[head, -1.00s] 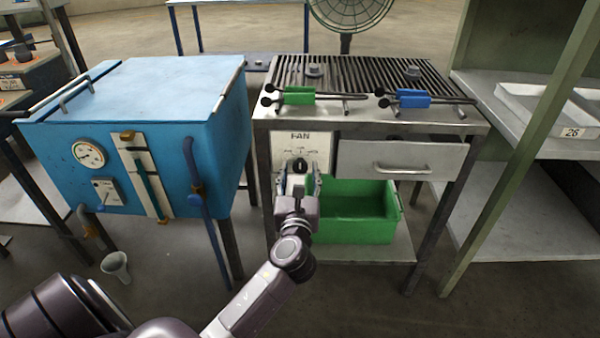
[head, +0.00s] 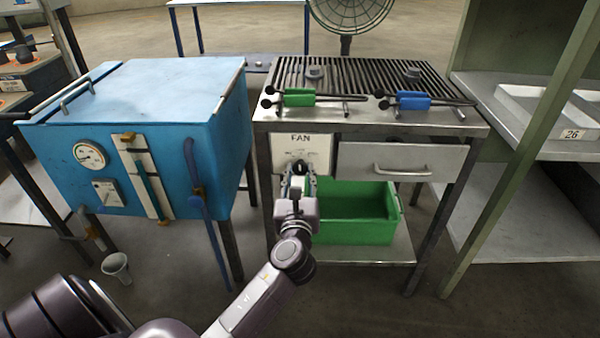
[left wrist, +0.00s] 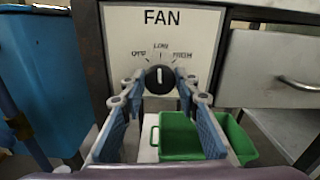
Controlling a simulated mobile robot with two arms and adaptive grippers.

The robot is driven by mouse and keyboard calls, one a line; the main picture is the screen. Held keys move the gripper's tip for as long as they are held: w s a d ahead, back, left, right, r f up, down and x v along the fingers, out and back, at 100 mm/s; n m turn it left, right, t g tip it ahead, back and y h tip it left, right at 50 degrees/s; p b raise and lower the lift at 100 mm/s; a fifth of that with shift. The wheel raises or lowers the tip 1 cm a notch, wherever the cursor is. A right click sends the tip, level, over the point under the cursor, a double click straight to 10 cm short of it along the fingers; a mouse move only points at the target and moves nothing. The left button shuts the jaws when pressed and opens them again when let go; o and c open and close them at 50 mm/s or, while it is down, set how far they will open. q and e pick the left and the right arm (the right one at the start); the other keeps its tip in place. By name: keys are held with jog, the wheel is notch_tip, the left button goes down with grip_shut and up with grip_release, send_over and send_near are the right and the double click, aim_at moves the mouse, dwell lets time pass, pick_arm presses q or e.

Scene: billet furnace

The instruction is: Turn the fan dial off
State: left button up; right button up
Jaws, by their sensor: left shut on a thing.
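The fan dial (left wrist: 160,78) is a round black knob with a white mark on a white panel (left wrist: 200,25) labelled FAN. In the left wrist view its mark points about straight up, at LOW, between OFF on the left and HIGH on the right. The panel (head: 316,147) also shows in the head view, with the dial partly hidden by my gripper. My left gripper (head: 299,178) is in front of the panel. Its fingers (left wrist: 159,87) are shut on the dial, one on each side. My right gripper is not in view.
A metal drawer (head: 362,158) is right of the panel. A green bin (head: 355,212) sits on the shelf below. A blue furnace box (head: 150,95) stands to the left. Tongs with green (head: 298,97) and blue (head: 412,99) grips lie on the grill top.

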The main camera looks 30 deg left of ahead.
pick_arm(q)
jog(key=shift+n, duration=0.7)
jog(key=shift+n+p, duration=0.3)
jog(key=shift+n, duration=0.9)
jog(key=n, duration=0.3)
jog(key=shift+a+f, duration=0.1)
jog(key=shift+s+n, duration=0.1)
jog(key=shift+n, duration=0.5)
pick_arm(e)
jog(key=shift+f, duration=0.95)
